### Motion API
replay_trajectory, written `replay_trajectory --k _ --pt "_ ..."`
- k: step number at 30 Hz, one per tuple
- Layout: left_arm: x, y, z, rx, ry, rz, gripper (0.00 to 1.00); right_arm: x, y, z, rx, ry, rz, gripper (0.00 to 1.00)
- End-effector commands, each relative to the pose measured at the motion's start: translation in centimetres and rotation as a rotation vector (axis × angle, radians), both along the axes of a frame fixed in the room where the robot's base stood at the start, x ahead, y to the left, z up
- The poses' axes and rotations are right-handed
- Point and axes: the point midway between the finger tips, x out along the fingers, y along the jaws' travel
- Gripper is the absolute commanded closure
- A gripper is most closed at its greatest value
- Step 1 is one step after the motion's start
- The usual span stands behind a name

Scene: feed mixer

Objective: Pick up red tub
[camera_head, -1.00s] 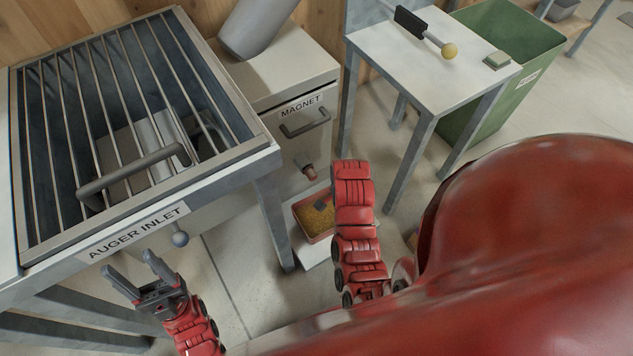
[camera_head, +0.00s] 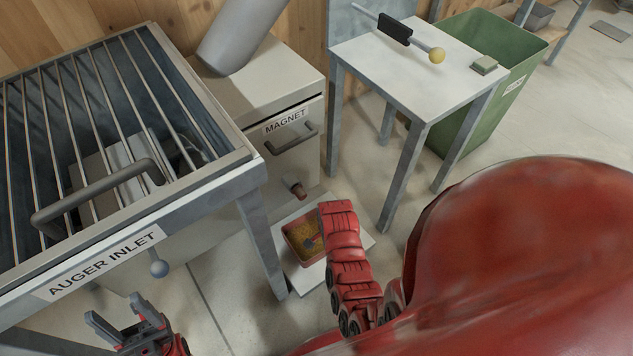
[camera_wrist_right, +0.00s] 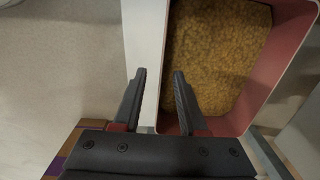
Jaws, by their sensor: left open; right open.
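The red tub (camera_head: 289,247) sits on a pale low platform on the floor, below a spout beside the magnet cabinet. It holds yellow-brown grain. In the right wrist view the tub (camera_wrist_right: 285,68) fills the upper right, with its near rim close to the fingertips. My right gripper (camera_wrist_right: 158,78) is open and empty, over the tub's left edge; I cannot tell whether it touches. In the head view my right arm hides part of the tub. My left gripper (camera_head: 118,318) is open and empty at the lower left, below the auger inlet.
The auger inlet (camera_head: 108,262) with its barred grate stands at left. The magnet cabinet (camera_head: 262,100) is behind the tub.

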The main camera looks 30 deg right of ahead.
Motion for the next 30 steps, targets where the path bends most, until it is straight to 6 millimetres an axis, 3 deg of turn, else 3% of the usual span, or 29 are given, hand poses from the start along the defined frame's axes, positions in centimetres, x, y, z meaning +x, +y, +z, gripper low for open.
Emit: replay_trajectory --k 1,6,13,20,30 --pt "-0.1 0.0 -1.1 0.007 -0.005 0.001 0.38 0.0 0.1 -1.5 0.002 0.003 0.001 0.58" --pt "-0.3 0.0 -1.9 0.026 -0.019 0.000 0.38 0.2 0.2 -3.7 0.001 0.001 -0.001 0.58" --pt "-0.3 0.0 -1.7 0.028 -0.022 0.000 0.38 0.2 0.2 -3.7 0.001 0.001 -0.001 0.58" --pt "-0.3 0.0 -1.7 0.028 -0.022 0.000 0.38 0.2 0.2 -3.7 0.001 0.000 -0.001 0.98" --pt "-0.4 0.0 -1.7 0.028 -0.022 0.000 0.38 0.1 0.2 -3.7 0.000 0.001 -0.001 1.00"
